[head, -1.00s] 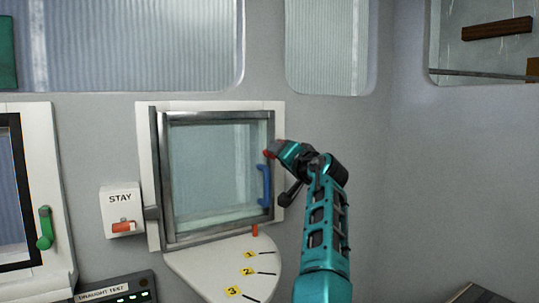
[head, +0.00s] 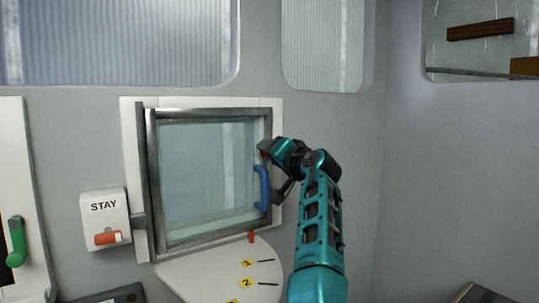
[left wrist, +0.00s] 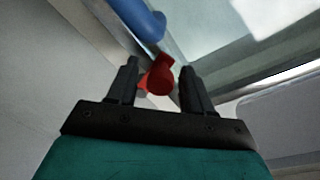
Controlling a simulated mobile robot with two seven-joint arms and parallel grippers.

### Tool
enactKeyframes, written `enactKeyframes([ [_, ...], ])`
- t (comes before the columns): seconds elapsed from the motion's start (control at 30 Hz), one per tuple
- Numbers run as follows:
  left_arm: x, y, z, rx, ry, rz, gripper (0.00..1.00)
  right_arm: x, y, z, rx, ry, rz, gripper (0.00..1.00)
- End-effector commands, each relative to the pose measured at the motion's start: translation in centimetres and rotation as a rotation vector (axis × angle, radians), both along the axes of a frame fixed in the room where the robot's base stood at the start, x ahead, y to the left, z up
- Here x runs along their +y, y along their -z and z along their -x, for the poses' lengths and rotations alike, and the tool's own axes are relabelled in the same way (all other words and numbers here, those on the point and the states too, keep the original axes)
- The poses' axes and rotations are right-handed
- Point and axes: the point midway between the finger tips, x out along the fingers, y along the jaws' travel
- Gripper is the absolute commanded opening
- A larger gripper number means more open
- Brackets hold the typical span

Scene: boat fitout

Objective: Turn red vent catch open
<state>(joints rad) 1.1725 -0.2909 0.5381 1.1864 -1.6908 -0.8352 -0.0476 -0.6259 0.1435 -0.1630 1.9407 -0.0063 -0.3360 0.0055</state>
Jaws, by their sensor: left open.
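The red vent catch (left wrist: 158,80) shows in the left wrist view between the two dark fingers of my left gripper (left wrist: 157,68). The fingers stand apart, with a visible gap to the catch on the right side; contact on the left side is hard to tell. In the head view my left gripper (head: 271,150) is at the right side of the framed vent window (head: 205,175), and only a sliver of the red catch (head: 264,154) shows there. The blue handle (head: 262,187) is just below the catch. The window looks closed. My right gripper is not in view.
A STAY box (head: 105,220) with a red lever is left of the window. A white quadrant shelf (head: 205,275) with numbered yellow marks juts out below, with a red peg (head: 251,237) near it. A green handle (head: 16,240) is at far left.

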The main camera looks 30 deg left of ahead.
Motion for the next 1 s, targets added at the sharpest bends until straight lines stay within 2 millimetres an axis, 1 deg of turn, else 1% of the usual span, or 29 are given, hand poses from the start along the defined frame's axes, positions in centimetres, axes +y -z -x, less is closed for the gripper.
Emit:
enactKeyframes([
  [0.3,-0.03,0.0,-0.02,0.0,0.0,0.0,0.5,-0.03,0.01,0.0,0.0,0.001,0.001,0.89],
  [0.8,-0.02,-0.01,-0.02,-0.001,0.0,0.0,0.02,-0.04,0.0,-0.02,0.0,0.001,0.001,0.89],
  [0.83,-0.02,-0.02,-0.01,-0.001,0.0,0.0,0.0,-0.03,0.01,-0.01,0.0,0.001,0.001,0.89],
  [1.0,0.0,0.06,-0.03,-0.009,0.0,0.004,0.0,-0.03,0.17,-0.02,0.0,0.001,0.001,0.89],
])
